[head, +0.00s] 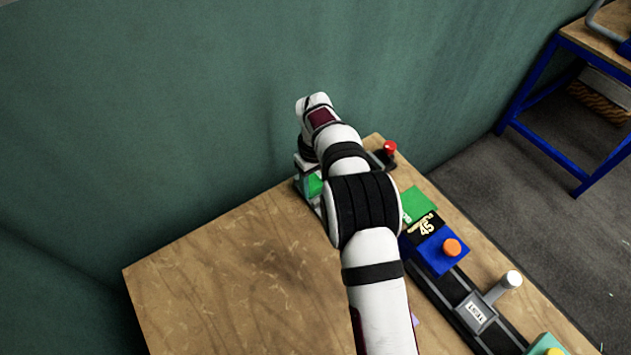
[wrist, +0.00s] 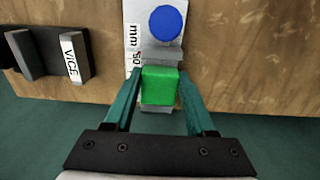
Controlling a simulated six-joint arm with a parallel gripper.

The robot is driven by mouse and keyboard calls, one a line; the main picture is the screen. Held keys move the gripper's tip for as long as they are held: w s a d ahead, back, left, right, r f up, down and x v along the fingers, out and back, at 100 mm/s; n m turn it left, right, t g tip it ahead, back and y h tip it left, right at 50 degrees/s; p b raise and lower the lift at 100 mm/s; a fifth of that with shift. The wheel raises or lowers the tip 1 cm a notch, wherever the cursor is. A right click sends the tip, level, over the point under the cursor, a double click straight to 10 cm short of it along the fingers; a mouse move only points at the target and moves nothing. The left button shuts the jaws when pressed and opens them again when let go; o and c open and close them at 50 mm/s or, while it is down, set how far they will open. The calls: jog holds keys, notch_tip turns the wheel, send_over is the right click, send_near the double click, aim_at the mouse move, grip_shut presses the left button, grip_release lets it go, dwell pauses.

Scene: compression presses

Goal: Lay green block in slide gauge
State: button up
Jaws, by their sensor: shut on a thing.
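The green block (wrist: 160,86) is between the two teal fingers of my gripper (wrist: 160,78), which is shut on it. The slide gauge (wrist: 134,30) is a pale strip marked "mm" and "50", with a blue disc on it. In the wrist view the block lines up with the gauge, just below a grey crosspiece (wrist: 161,56), with another grey edge under the block. I cannot tell whether the block rests on the gauge or hangs just above it. In the head view the green block (head: 315,184) shows beside my arm, which hides the gripper and much of the gauge.
A black vice (wrist: 55,55) labelled "VICE" stands left of the gauge in the wrist view. In the head view a red knob (head: 390,148), a blue block (head: 440,252) with an orange knob and a dark rail line the table's right side. The wooden table (head: 240,270) is clear at left.

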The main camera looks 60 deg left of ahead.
jog(key=shift+f, duration=0.4)
jog(key=o, duration=1.4)
jog(key=shift+r, duration=0.1)
